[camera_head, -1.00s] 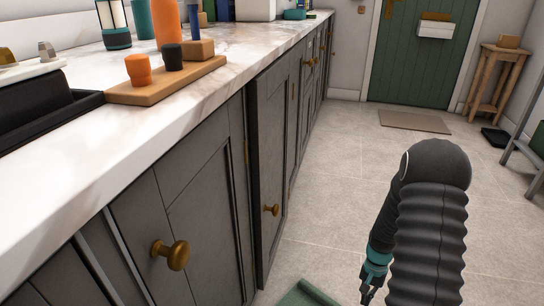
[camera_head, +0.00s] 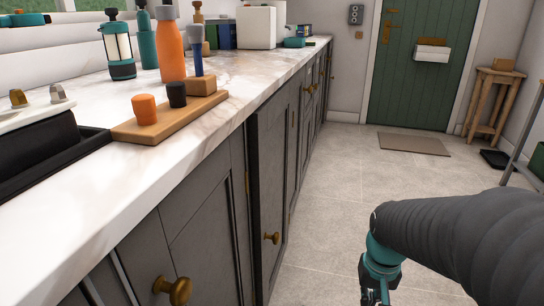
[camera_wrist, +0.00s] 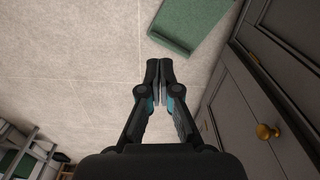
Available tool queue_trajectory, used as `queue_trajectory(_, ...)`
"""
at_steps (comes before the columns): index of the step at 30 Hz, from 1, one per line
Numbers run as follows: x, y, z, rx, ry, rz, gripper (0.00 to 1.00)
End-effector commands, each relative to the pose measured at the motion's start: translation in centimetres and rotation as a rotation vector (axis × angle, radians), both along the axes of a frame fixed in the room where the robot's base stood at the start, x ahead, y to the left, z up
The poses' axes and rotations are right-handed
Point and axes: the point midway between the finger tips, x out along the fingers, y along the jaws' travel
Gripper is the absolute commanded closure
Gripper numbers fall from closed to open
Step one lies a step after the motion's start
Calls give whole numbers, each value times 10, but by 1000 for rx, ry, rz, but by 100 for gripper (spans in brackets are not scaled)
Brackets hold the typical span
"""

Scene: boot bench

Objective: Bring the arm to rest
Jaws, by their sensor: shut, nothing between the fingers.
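My gripper (camera_wrist: 160,68) points down over the tiled floor in the wrist view, its two fingers together with nothing between them. In the head view my gripper (camera_head: 377,296) hangs at the bottom edge, right of the cabinets, and its fingertips are cut off by the frame. My dark ribbed arm comes in from the lower right. The gripper is apart from the cabinet fronts.
Grey cabinets (camera_head: 202,240) with brass knobs run along the left under a marble worktop (camera_head: 75,207). One cabinet door (camera_head: 270,185) stands slightly proud. A green flat thing (camera_wrist: 190,22) lies near the cabinets. Open floor (camera_head: 345,190) stretches to a doormat (camera_head: 413,144) and green door (camera_head: 417,80).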

Motion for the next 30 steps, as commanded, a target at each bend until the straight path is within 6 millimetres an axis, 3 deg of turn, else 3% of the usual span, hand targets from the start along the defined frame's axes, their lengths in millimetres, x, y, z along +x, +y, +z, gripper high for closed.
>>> queue_trajectory(1, -7, 5, 14, -5, -33, 16, 100)
queue_trajectory(9, -42, 24, 65, -25, -195, 73, 100)
queue_trajectory(18, -67, 41, 118, -38, -399, 129, 100)
queue_trajectory(24, -73, 46, 135, -39, -460, 151, 100)
queue_trajectory(30, -72, 48, 135, -37, -460, 157, 100)
